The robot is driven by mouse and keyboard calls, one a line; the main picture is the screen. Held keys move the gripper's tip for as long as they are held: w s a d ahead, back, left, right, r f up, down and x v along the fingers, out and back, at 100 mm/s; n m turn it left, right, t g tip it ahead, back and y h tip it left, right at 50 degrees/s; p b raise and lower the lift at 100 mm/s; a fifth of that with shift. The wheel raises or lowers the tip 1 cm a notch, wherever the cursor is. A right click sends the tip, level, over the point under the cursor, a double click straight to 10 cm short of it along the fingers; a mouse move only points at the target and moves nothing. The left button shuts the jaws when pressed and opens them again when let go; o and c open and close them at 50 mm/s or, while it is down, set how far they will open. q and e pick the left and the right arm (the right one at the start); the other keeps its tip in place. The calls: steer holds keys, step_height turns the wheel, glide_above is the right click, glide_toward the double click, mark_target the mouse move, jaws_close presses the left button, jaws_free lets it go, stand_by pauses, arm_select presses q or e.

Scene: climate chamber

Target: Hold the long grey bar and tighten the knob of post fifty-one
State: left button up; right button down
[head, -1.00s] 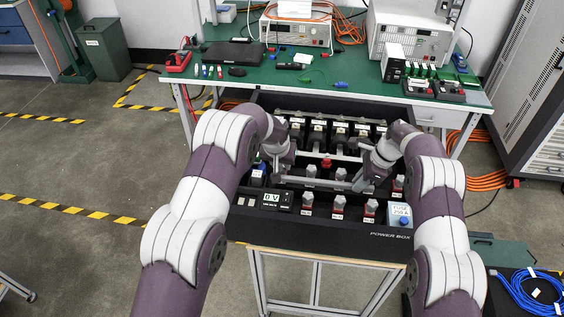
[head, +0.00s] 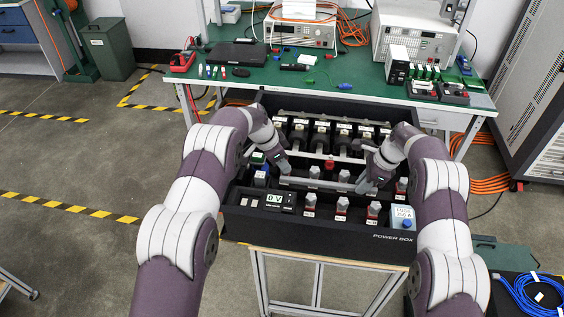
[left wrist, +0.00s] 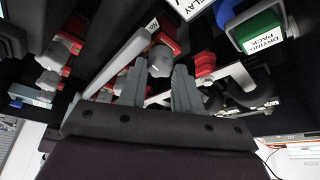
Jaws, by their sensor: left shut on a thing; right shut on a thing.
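The long grey bar (head: 316,184) lies low across the black power box, with its left end by my left gripper and its right end at my right gripper. My left gripper (head: 283,172) points down into the box. In the left wrist view, its fingers (left wrist: 160,80) are closed around a grey knob (left wrist: 161,61), and the bar (left wrist: 122,62) runs diagonally beside them. The post's number cannot be read. My right gripper (head: 364,187) is shut on the bar near its right end; its fingertips are partly hidden.
The power box (head: 262,223) has several grey-knobbed posts along its front and a display reading 0 V (head: 274,199). A green drying pack (left wrist: 262,30) is near my left gripper. The green bench (head: 345,75) stands behind.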

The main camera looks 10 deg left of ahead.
arm_select(q)
steer(key=shift+w+d+m+g, duration=0.1)
steer(key=shift+m+g, duration=0.4)
steer(key=shift+m, duration=0.7)
steer(key=shift+h, duration=0.3)
steer(key=o, duration=1.1)
steer(key=shift+r, duration=0.1)
steer(key=shift+c, duration=0.2)
